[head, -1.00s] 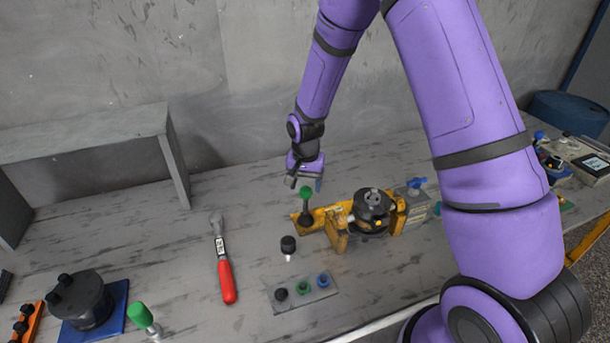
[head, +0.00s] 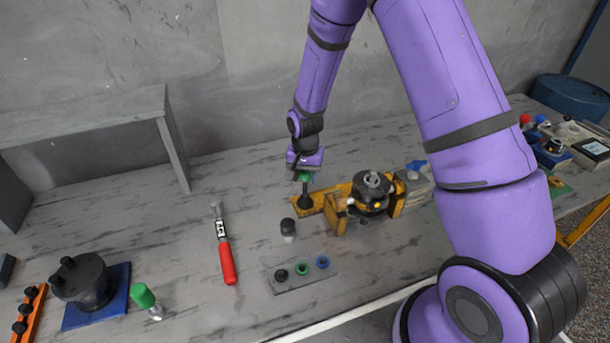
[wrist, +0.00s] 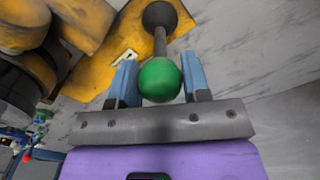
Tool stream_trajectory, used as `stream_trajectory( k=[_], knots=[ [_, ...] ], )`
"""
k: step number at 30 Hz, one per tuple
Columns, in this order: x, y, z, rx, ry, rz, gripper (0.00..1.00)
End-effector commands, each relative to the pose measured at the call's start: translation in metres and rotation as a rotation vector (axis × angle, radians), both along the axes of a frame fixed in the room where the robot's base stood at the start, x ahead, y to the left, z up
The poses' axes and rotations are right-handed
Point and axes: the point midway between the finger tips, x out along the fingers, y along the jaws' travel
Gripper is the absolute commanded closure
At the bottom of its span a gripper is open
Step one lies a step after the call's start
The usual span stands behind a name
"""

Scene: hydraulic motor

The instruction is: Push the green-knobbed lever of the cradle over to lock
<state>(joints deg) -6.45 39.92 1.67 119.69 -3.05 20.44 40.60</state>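The cradle (head: 334,222) is a yellow frame on the bench. Its dark lever (head: 305,198) stands roughly upright at the cradle's left end, topped by a green knob (head: 304,177). My gripper (head: 304,174) is over the lever's top and partly hides the knob. In the wrist view the green knob (wrist: 160,80) sits between my two blue fingers, which appear to touch it on both sides. The lever's rod (wrist: 160,42) runs from the knob to a dark round base. A dark motor (head: 371,190) sits in the cradle.
A black-topped plug (head: 288,229) stands just in front of the lever. A grey plate (head: 303,273) with small rings, a red-handled tool (head: 226,262) and a green-handled piece (head: 144,297) lie nearer. A grey shelf (head: 90,115) stands back left.

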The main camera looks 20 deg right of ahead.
Motion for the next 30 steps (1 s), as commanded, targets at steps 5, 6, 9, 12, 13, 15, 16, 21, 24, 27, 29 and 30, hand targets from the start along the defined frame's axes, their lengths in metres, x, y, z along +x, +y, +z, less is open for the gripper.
stream_trajectory(
  k=[5, 6, 9, 12, 13, 15, 16, 21, 24, 27, 29, 30],
  knots=[
    [0.000, 0.000, 0.000, 0.000, 0.000, 0.000, 0.70],
    [0.000, 0.001, 0.000, 0.000, 0.000, 0.000, 0.70],
    [0.000, 0.003, 0.000, 0.000, 0.000, 0.001, 0.70],
    [0.000, 0.007, 0.000, 0.001, -0.001, 0.001, 0.70],
    [0.000, 0.008, 0.000, 0.001, -0.001, 0.001, 0.70],
    [0.000, 0.011, 0.000, 0.001, -0.001, 0.002, 0.70],
    [0.000, 0.012, -0.001, 0.001, -0.001, 0.002, 0.70],
    [0.000, 0.016, -0.001, 0.000, -0.001, 0.001, 0.70],
    [0.000, 0.016, -0.001, 0.000, -0.001, 0.001, 0.70],
    [0.000, 0.016, -0.001, 0.000, -0.001, 0.001, 0.70],
    [0.000, 0.016, -0.001, 0.000, -0.001, 0.001, 0.70],
    [0.000, 0.016, -0.001, 0.000, -0.001, 0.001, 0.70]
  ],
)
